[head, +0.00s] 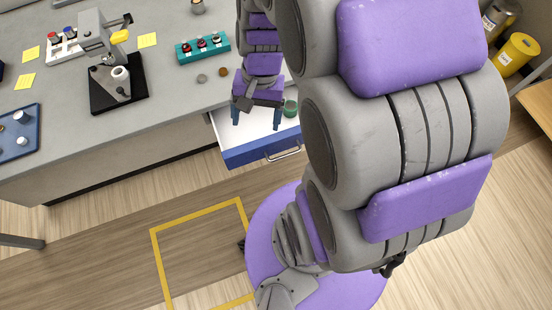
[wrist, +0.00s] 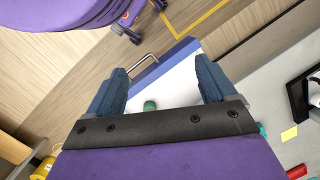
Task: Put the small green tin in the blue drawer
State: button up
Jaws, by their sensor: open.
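The blue drawer (head: 262,148) is pulled out from under the grey counter. Its inside is white, and it also shows in the wrist view (wrist: 180,52). The small green tin (head: 291,108) appears inside the drawer, toward its back right in the head view. In the wrist view the tin (wrist: 150,105) shows against the white drawer floor, partly cut off by my gripper's palm. My gripper (head: 256,119) points down over the drawer, its blue fingers spread with nothing between the tips. The tin appears apart from both fingers in the wrist view (wrist: 162,76).
On the counter (head: 180,105) stand a teal rack (head: 203,48) with several dark-topped items, a microscope (head: 112,60), a blue tray (head: 18,132) and yellow notes. Yellow tape (head: 155,262) marks the open wooden floor.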

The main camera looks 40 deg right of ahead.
jog(key=s+a+r+n+h, duration=0.1)
jog(key=s+n, duration=0.3)
jog(key=s, duration=0.2)
jog(key=s+a+r+n+h, duration=0.1)
jog(key=s+a+r+n, duration=0.1)
jog(key=s+n, duration=0.2)
jog(key=s, duration=0.3)
jog(key=shift+a+r+g+h, duration=0.25)
jog(key=shift+a+g+h, duration=0.05)
jog(key=shift+s+a, duration=0.1)
